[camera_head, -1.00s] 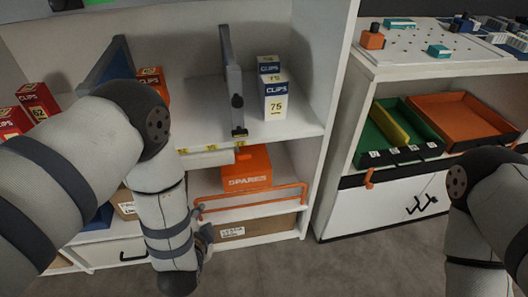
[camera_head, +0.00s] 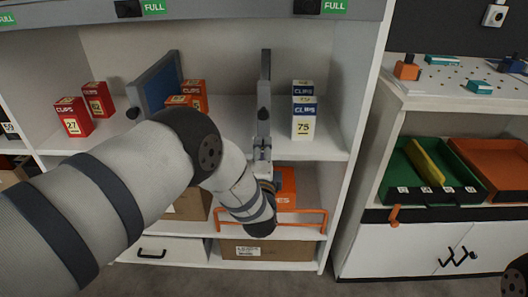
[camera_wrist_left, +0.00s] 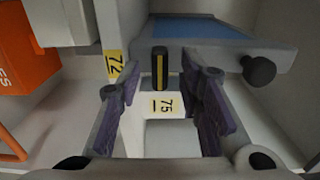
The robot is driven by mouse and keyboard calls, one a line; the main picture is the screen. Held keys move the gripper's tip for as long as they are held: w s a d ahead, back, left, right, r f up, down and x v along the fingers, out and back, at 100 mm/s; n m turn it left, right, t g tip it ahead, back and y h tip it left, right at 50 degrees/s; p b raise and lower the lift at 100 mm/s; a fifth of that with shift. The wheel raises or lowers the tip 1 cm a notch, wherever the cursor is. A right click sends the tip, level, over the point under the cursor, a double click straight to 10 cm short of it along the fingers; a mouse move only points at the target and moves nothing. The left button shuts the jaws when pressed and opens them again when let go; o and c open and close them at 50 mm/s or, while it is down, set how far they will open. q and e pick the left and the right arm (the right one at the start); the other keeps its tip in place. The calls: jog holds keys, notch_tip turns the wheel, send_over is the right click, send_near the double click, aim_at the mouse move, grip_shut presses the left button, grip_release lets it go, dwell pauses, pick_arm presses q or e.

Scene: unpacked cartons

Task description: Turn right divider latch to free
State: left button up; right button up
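The right divider (camera_head: 265,75) is a grey upright panel on the middle shelf, left of the blue-and-white clips boxes. Its dark latch (camera_head: 263,115) is on the panel's front edge. In the left wrist view the latch (camera_wrist_left: 160,68) is a black bar with a yellow stripe, upright in the picture. My left gripper (camera_head: 263,150) is in front of the divider, just below the latch. In the left wrist view its purple-padded fingers (camera_wrist_left: 160,115) are spread on either side of the latch, with visible gaps. My right gripper is out of view.
The left divider (camera_head: 158,85), blue-faced with a dark knob (camera_wrist_left: 258,70), stands angled to the left. Red clips boxes (camera_head: 73,117) and blue-white boxes (camera_head: 303,118) flank the dividers.

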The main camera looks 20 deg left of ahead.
pick_arm(q)
jog(key=shift+w+a, duration=0.15)
jog(key=shift+w, duration=0.55)
grip_shut()
jog(key=n, duration=0.4)
jog(key=shift+n, duration=0.3)
jog(key=n, duration=0.4)
jog(key=shift+n, duration=0.3)
jog(key=n, duration=0.4)
jog(key=shift+n, duration=2.3)
